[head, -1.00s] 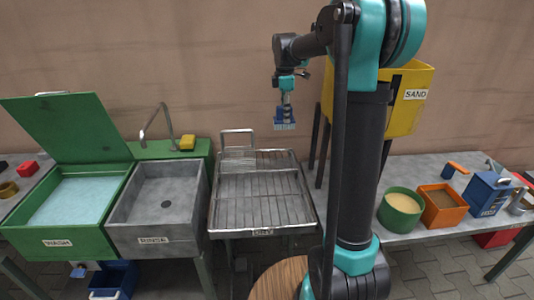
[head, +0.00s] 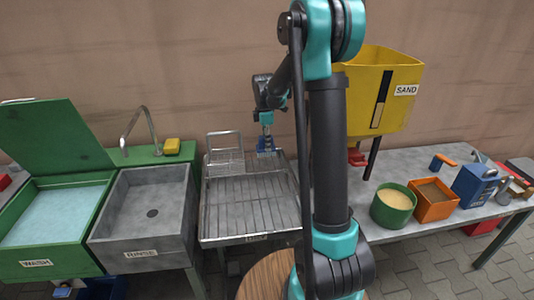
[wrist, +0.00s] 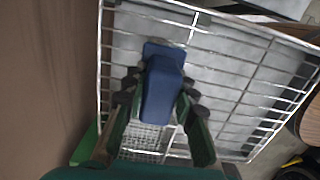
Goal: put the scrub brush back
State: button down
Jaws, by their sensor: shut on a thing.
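The scrub brush (head: 266,146) is blue, with a paler underside, and hangs below my gripper (head: 266,131) in the head view. In the wrist view the blue brush body (wrist: 162,92) sits between my two fingers, which are shut on it. The brush is over the back part of the wire drying rack (head: 247,208). The rack's bars (wrist: 226,89) also show beneath the brush in the wrist view. I cannot tell whether the brush touches the rack.
Left of the rack are the rinse sink (head: 143,254) and green wash basin (head: 30,266) with raised lid. A yellow sponge (head: 172,146) lies behind the sink. Right are the yellow sand bin (head: 399,118), green pot (head: 391,217), orange box (head: 434,212) and blue box (head: 470,190) on a table.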

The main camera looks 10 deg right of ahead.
aim_at(267, 153)
jog(key=shift+f, duration=2.5)
jog(key=shift+f, duration=0.1)
jog(key=c, duration=1.2)
grip_release()
jog(key=r, duration=1.1)
jog(key=shift+s+a+r, duration=0.1)
jog(key=shift+a+r, duration=0.2)
jog(key=shift+r, duration=0.05)
jog(key=shift+s+r, duration=0.1)
jog(key=shift+r, duration=0.1)
jog(key=s+d+f+m+t, duration=0.1)
jog(key=s+f+m, duration=0.2)
jog(key=s+m, duration=0.3)
jog(key=s+d+f+m+t, duration=0.1)
jog(key=s+f+m, duration=0.3)
jog(key=s, duration=1)
jog(key=s+d+f+m+t, duration=0.2)
jog(key=s+f+m, duration=0.2)
jog(key=s+m, duration=0.4)
jog(key=shift+s+d+y, duration=0.25)
jog(key=shift+s+y, duration=0.05)
jog(key=shift+s, duration=0.75)
